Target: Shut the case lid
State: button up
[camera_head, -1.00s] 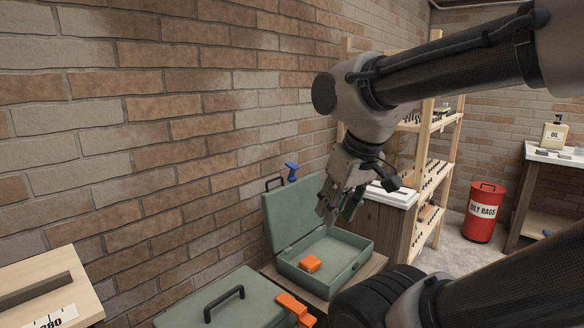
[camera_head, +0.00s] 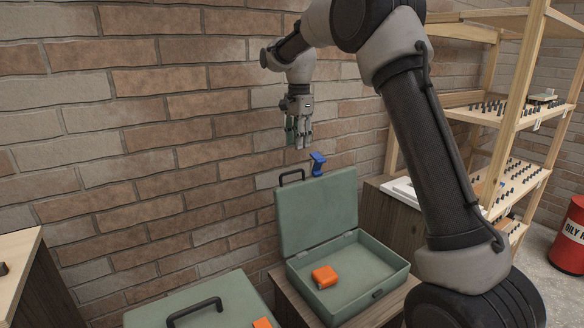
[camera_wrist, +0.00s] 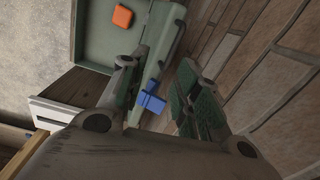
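The open green case (camera_head: 372,292) sits on a wooden stand by the brick wall. Its lid (camera_head: 318,212) stands upright on the wall side, with a black handle (camera_head: 292,176) at its top edge. An orange block (camera_head: 324,277) lies inside the case. My gripper (camera_head: 299,141) hangs above the lid, near the wall, fingers pointing down and apart from the lid. In the wrist view my gripper (camera_wrist: 158,76) is open and empty; the lid (camera_wrist: 156,40) and the orange block (camera_wrist: 122,16) show beyond the fingers.
A blue tool (camera_head: 317,164) shows just above the lid's top edge; it also appears between the fingers in the wrist view (camera_wrist: 152,98). A second green case (camera_head: 235,298), shut, is in front. Wooden shelves (camera_head: 535,65) and a red bin (camera_head: 570,240) stand right.

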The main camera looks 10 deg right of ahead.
jog(key=shift+w+a+f+m, duration=0.2)
jog(key=shift+w+a+f, duration=0.1)
jog(key=shift+w+f, duration=0.3)
jog(key=shift+w+a+f+m, duration=0.2)
jog(key=shift+w+a+f, duration=0.05)
jog(key=shift+w+f, duration=0.35)
notch_tip(320, 180, down, 8)
jog(key=shift+a+r, duration=0.1)
grip_shut()
